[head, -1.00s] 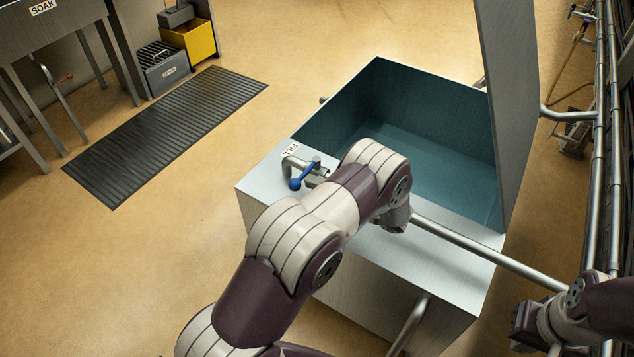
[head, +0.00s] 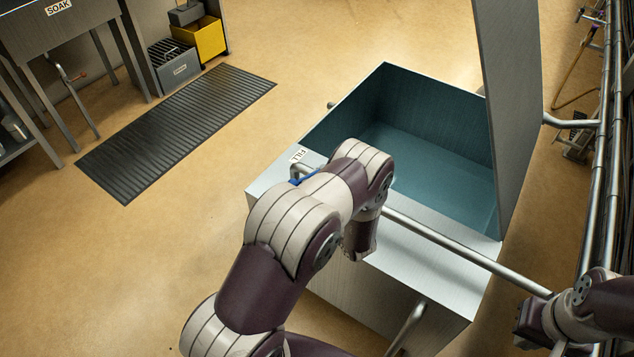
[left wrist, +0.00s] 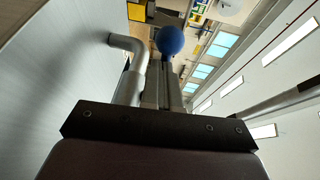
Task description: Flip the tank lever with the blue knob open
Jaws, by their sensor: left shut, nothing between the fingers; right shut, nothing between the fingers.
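The tank (head: 440,172) has a teal inside and stands with its lid up. In the head view my left arm crosses its front corner and covers most of the blue lever (head: 306,178) and bent metal tap (head: 297,169). In the left wrist view the round blue knob (left wrist: 170,40) shows just beyond the tips of my left gripper (left wrist: 166,75), which is shut and empty. I cannot tell whether they touch. The tap's bent pipe (left wrist: 131,62) is left of the fingers. My right gripper (head: 530,324) is shut and empty at the lower right, away from the lever.
A FILL label (head: 299,155) is by the tap. The raised lid (head: 512,120) and a long metal bar (head: 465,252) are right of my left arm. Wall pipes (head: 600,170) run along the right edge. The floor left of the tank is clear, with a black mat (head: 175,130).

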